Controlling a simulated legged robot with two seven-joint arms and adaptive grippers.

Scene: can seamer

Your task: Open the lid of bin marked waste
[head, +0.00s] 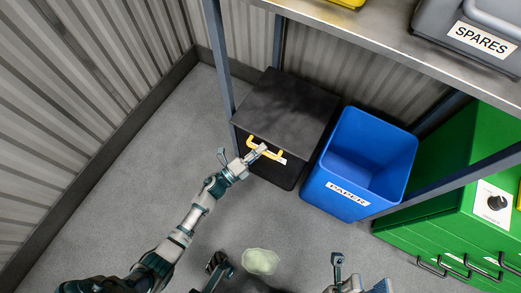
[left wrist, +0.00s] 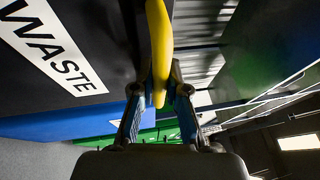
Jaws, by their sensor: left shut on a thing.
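The waste bin is a black box with a flat dark lid (head: 288,106), standing under the shelf in the head view. The lid lies flat on the bin and looks closed. A yellow handle (head: 251,140) is on its front edge. My left gripper (head: 262,149) is at the handle, and in the left wrist view its fingers (left wrist: 160,92) are shut around the yellow bar (left wrist: 159,40). The WASTE label (left wrist: 54,50) is beside it.
A blue open PAPER bin (head: 349,194) stands close to the right of the waste bin. A green cabinet (head: 435,225) is further right. A metal shelf (head: 400,50) with a grey SPARES case (head: 475,35) runs above, its post (head: 219,60) left of the bin. The floor in front is mostly clear.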

